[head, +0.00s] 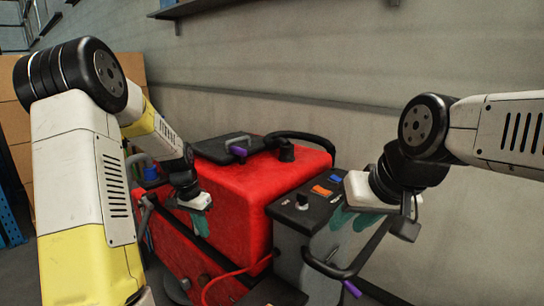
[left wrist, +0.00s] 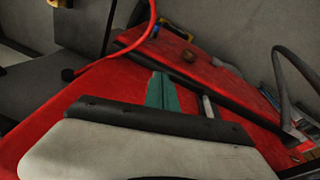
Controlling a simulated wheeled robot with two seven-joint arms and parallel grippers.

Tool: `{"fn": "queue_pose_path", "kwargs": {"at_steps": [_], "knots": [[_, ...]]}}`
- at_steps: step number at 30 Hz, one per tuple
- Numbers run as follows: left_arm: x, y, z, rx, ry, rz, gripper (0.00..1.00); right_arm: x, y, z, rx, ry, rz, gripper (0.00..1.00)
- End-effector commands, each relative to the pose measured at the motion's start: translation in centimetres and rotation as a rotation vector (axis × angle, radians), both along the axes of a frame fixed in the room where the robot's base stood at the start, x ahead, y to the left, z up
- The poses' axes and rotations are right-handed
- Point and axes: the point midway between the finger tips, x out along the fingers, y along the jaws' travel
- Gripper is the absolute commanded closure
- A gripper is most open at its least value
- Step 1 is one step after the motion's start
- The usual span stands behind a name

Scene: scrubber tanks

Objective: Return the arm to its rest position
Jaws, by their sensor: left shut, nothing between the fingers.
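My left arm, white and yellow, comes in from the left in the head view. My left gripper (head: 201,222) hangs at the left side of the red scrubber tank (head: 240,200), its teal fingers pointing down. In the left wrist view its teal fingers (left wrist: 161,92) are together with nothing between them, over the red body. Whether they touch it I cannot tell. My right gripper (head: 352,218) is in front of the grey control panel at the machine's right, its two teal fingers apart and pointing down. I see nothing between them.
The black lid (head: 222,148) with a purple latch lies on the tank top. A black hose (head: 300,138) curves behind it. A black handlebar (head: 335,268) sticks out at the front right. Cardboard boxes (head: 15,130) stand at the left. A grey wall closes off the back.

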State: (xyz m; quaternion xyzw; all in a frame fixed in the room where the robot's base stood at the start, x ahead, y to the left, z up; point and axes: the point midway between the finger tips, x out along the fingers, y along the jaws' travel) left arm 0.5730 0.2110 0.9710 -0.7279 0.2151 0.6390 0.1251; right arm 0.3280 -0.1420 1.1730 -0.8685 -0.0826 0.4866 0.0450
Motion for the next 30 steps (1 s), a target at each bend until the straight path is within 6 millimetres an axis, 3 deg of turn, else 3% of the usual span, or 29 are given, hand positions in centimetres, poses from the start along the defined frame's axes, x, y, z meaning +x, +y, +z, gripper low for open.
{"fn": "queue_pose_path", "kwargs": {"at_steps": [1,6,15,22,30], "knots": [[-0.8,-0.4,2.2,0.012,-0.023,0.016,1.00,0.0,0.0,0.0,0.000,0.000,0.000,0.66],[-3.8,-1.7,7.7,0.026,-0.081,0.086,1.00,0.0,0.0,0.0,0.000,0.000,0.000,0.66],[-10.6,-3.9,15.2,0.008,-0.193,0.214,1.00,0.0,0.0,0.0,0.000,0.000,0.000,0.66],[-16.5,-5.3,18.6,-0.047,-0.276,0.312,1.00,0.0,0.0,0.0,0.000,0.000,0.000,0.66],[-22.5,-6.5,20.1,-0.142,-0.347,0.407,1.00,0.0,0.0,0.0,0.000,0.000,0.000,0.66]]}}
